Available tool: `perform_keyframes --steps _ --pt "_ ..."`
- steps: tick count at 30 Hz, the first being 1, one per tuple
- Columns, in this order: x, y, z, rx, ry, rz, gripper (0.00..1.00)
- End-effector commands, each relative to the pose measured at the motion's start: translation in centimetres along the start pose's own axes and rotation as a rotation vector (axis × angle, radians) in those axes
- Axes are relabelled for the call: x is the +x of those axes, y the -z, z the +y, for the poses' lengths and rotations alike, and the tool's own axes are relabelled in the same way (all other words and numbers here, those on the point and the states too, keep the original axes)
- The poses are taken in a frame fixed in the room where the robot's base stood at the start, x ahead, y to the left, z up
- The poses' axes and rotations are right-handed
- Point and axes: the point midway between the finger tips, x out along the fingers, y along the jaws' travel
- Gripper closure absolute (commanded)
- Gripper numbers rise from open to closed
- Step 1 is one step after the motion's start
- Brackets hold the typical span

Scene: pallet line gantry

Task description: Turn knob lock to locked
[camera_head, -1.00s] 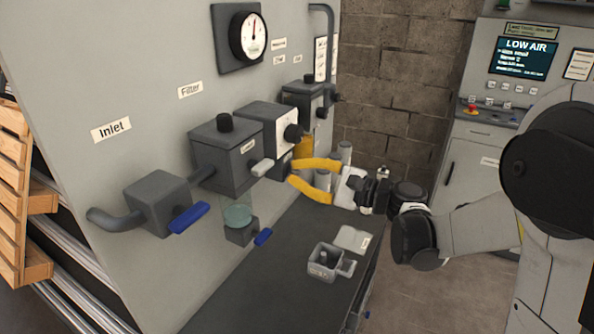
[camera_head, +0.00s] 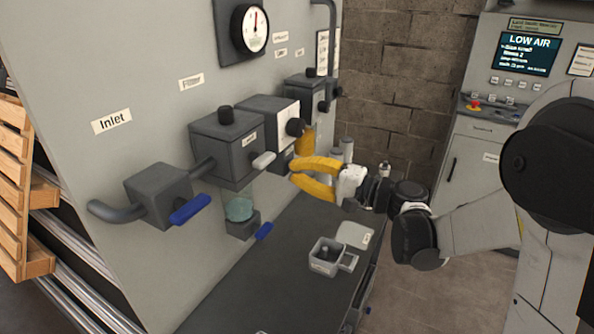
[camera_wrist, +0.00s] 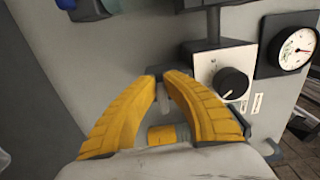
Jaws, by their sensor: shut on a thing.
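The regulator box with a white face and a black round knob (camera_head: 294,127) is on the grey wall panel, and the knob also shows in the wrist view (camera_wrist: 230,84). My gripper (camera_head: 293,171) has its yellow fingers beside the underside of this box. In the wrist view the fingertips (camera_wrist: 165,76) are drawn together by the box's lower corner, left of the knob. They are shut on a small part that I take to be the knob lock. The fingers mostly hide it, so its position cannot be read.
A filter box (camera_head: 228,148) with a light grey lever (camera_head: 263,160) is left of my gripper. Blue handles (camera_head: 190,210) stick out lower left. A gauge (camera_head: 250,29) is above. An open small grey box (camera_head: 325,257) stands on the dark bench (camera_head: 245,290).

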Motion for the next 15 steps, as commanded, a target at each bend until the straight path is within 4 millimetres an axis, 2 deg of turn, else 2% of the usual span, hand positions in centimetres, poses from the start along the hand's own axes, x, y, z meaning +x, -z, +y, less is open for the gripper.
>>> perform_keyframes --steps 12,13,15 --pt "0.01 0.02 0.01 -0.006 0.000 0.000 1.00" --pt "0.01 0.02 0.01 -0.006 0.000 0.000 0.84" --pt "0.01 0.02 0.01 -0.005 0.000 0.000 0.67"
